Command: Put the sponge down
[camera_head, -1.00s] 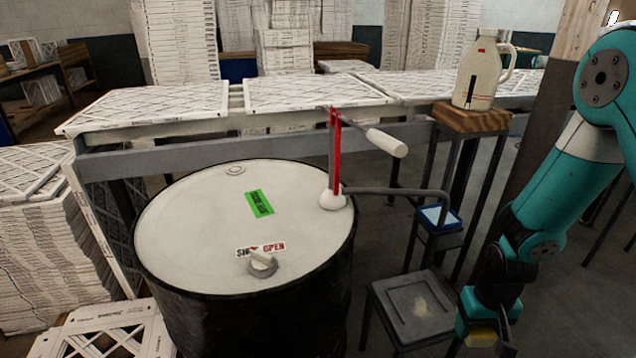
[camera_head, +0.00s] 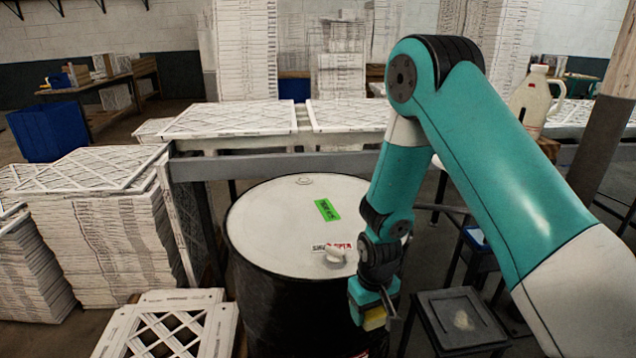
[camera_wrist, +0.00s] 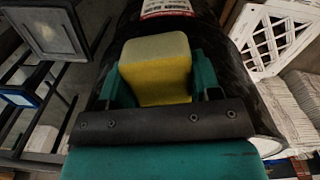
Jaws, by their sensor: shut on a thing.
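My gripper (camera_head: 374,309) is shut on the yellow sponge (camera_head: 375,319), at the front right side of the black drum in the head view. In the wrist view the sponge (camera_wrist: 158,68) sits between the two teal fingers, with its pale face outward. The drum (camera_head: 290,222) has a white lid with a green label and a small knob. In the wrist view the drum's dark side is behind the sponge.
A grey stool (camera_head: 457,318) stands right of the drum. A white jug (camera_head: 532,101) is at the back right. White filter stacks (camera_head: 105,235) stand at left, and a white filter frame (camera_head: 170,330) lies at the front left. A blue bin (camera_head: 48,131) is at the far left.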

